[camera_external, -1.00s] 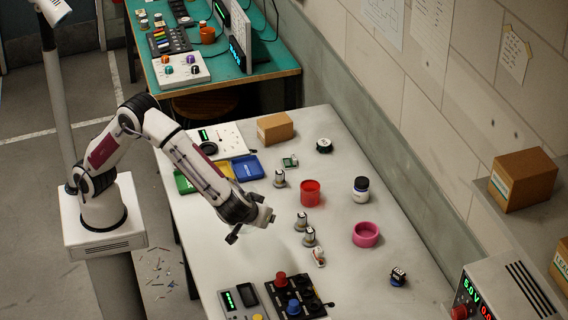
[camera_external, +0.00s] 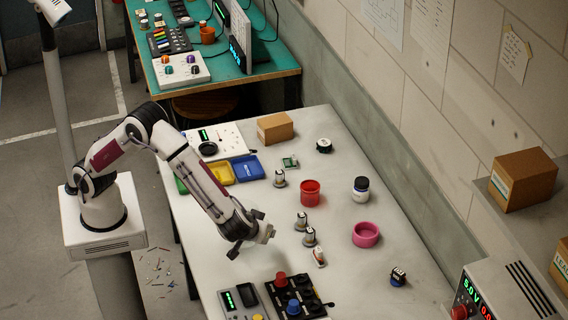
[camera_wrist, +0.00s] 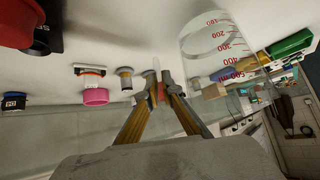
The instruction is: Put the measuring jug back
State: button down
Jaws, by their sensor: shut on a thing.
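The clear measuring jug (camera_wrist: 222,52) with red graduation marks shows in the wrist view, right beside my fingers. My gripper (camera_wrist: 161,90) is shut on a thin pale part that appears to be the jug's handle. In the external view my gripper (camera_external: 255,238) is over the near-left part of the white bench (camera_external: 345,265). The transparent jug is too faint there to make out clearly, so its height above the bench cannot be told.
The red cup (camera_external: 310,194), pink ring-shaped cup (camera_external: 366,235) and several small parts stand right of my gripper. Control boxes (camera_external: 293,298) lie in front. Blue (camera_external: 247,168) and yellow trays and a cardboard box (camera_external: 275,127) are behind.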

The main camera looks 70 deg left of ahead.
jog(key=shift+f, duration=1)
jog(key=shift+f, duration=0.1)
jog(key=c, duration=2.2)
grip_release()
jog(key=shift+c, duration=0.2)
jog(key=v, duration=1.2)
